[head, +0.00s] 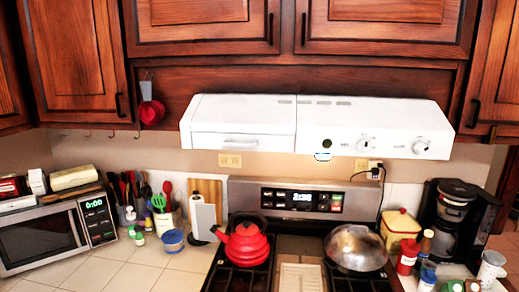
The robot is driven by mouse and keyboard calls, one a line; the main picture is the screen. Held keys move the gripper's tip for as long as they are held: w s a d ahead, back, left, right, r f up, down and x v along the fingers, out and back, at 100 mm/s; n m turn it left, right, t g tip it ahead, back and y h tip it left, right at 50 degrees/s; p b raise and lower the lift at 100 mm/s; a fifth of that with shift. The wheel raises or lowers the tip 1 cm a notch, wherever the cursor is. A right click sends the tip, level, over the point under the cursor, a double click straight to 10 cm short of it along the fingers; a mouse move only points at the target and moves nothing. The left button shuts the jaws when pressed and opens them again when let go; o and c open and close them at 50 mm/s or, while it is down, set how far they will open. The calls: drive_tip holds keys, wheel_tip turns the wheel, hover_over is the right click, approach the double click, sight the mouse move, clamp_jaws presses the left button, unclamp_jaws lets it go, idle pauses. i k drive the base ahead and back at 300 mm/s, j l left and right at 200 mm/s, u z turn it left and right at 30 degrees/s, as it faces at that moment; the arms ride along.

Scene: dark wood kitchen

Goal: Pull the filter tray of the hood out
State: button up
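The white range hood (375,112) hangs under the dark wood cabinets, above the stove. The left part of its front is a separate panel that looks like the filter tray (215,141), with a pale horizontal handle (241,142) low on it. The panel looks flush with the rest of the hood front. Knobs (366,144) sit on the right part of the front. My gripper is not in this view.
A red kettle (245,243) and a domed metal pan (355,248) stand on the stove below the hood. A microwave (45,238) and utensils are at left, a coffee maker (452,215) at right. The space before the hood looks clear.

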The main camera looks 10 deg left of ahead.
sight(217, 141)
drive_tip(key=j+u, duration=0.1)
drive_tip(key=u, duration=0.3)
drive_tip(key=j+u, duration=0.1)
drive_tip(key=u, duration=0.3)
drive_tip(key=i+u, duration=0.1)
drive_tip(key=u, duration=0.3)
drive_tip(key=j+u, duration=0.1)
drive_tip(key=u, duration=0.3)
drive_tip(key=i+j, duration=0.1)
drive_tip(key=i+u, duration=0.05)
drive_tip(key=i, duration=0.05)
